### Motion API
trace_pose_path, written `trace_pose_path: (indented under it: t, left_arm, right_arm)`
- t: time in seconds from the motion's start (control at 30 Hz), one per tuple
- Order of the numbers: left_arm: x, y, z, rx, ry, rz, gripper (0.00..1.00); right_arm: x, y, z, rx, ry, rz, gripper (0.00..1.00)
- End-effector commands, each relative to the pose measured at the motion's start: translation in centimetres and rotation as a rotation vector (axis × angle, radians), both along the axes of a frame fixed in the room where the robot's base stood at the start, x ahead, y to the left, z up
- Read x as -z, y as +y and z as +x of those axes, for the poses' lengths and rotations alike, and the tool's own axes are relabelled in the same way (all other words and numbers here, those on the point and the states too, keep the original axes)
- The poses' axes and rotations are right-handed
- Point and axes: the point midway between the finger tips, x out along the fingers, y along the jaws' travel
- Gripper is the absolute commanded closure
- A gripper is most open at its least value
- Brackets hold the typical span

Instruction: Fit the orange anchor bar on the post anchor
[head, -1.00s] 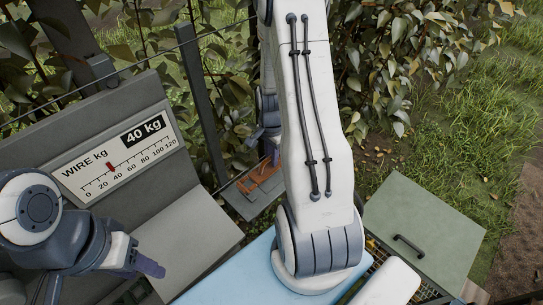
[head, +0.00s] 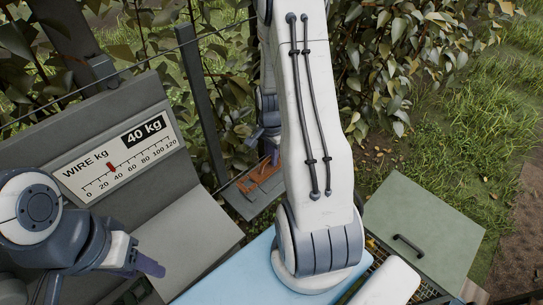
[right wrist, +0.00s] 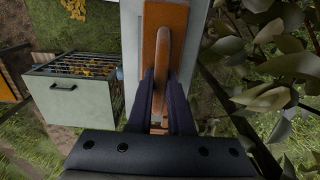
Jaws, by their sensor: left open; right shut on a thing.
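The orange anchor bar (right wrist: 163,45) shows in the right wrist view, with a raised grip between the two dark fingers of my right gripper (right wrist: 163,105). The gripper is shut on that grip. In the head view the orange part (head: 262,178) shows at a small grey shelf (head: 246,204), just under my right gripper (head: 274,156); my own arm partly hides this spot. I cannot tell whether the bar touches the shelf or which part is the post anchor. My left gripper (head: 150,268) is open and empty at the lower left, in front of the scale.
A grey scale with a "WIRE kg" dial (head: 117,155) stands at the left. A dark post (head: 203,105) and a wire rise behind it, with leafy branches around. A green-grey box (head: 425,225) with a handle stands at the right. Grass lies beyond.

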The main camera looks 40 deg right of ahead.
Motion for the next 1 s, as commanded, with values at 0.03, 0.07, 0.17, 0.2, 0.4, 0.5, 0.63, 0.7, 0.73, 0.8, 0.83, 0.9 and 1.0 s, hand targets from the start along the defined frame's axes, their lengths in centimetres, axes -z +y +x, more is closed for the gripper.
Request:
trace_pose_path:
  t: [0.03, 0.07, 0.17, 0.2, 0.4, 0.5, 0.63, 0.7, 0.73, 0.8, 0.83, 0.9, 1.0]
  left_arm:
    - [-0.1, 0.0, 0.0, 0.000, 0.000, 0.000, 0.51]
    - [0.0, 0.0, 0.0, 0.000, 0.000, 0.000, 0.51]
    - [0.0, 0.0, 0.0, 0.000, 0.000, 0.000, 0.51]
    - [0.0, 0.0, 0.0, 0.000, 0.000, 0.000, 0.51]
    - [0.0, 0.0, 0.0, 0.000, 0.000, 0.000, 0.51]
    - [0.0, 0.0, 0.0, 0.000, 0.000, 0.000, 0.51]
    - [0.3, 0.0, 0.0, 0.000, 0.000, 0.000, 0.51]
    - [0.4, 0.0, 0.0, 0.000, 0.000, 0.000, 0.51]
    - [0.5, 0.0, 0.0, 0.000, 0.000, 0.000, 0.51]
    - [0.7, 0.0, 0.0, 0.000, 0.000, 0.000, 0.51]
    - [0.8, 0.0, 0.0, 0.000, 0.000, 0.000, 0.51]
    - [0.9, 0.0, 0.0, 0.000, 0.000, 0.000, 0.51]
    - [1.1, 0.0, 0.0, 0.000, 0.000, 0.000, 0.51]
  right_arm:
    - [0.0, 0.0, 0.0, 0.000, 0.000, 0.000, 1.00]
    - [0.0, 0.0, 0.0, 0.000, 0.000, 0.000, 1.00]
    - [0.0, 0.0, 0.0, 0.000, 0.000, 0.000, 1.00]
    - [0.0, 0.0, 0.0, 0.000, 0.000, 0.000, 1.00]
    - [0.0, 0.0, 0.0, 0.000, 0.000, 0.000, 1.00]
    - [0.1, 0.0, 0.0, 0.000, 0.000, 0.000, 1.00]
    - [0.4, 0.0, 0.0, 0.000, 0.000, 0.000, 1.00]
    - [0.6, 0.0, 0.0, 0.000, 0.000, 0.000, 1.00]
    - [0.7, 0.0, 0.0, 0.000, 0.000, 0.000, 1.00]
    - [0.9, 0.0, 0.0, 0.000, 0.000, 0.000, 1.00]
    - [1.0, 0.0, 0.0, 0.000, 0.000, 0.000, 1.00]
    - [1.2, 0.0, 0.0, 0.000, -0.001, 0.000, 1.00]
    - [1.5, 0.0, 0.0, 0.000, -0.001, 0.000, 1.00]
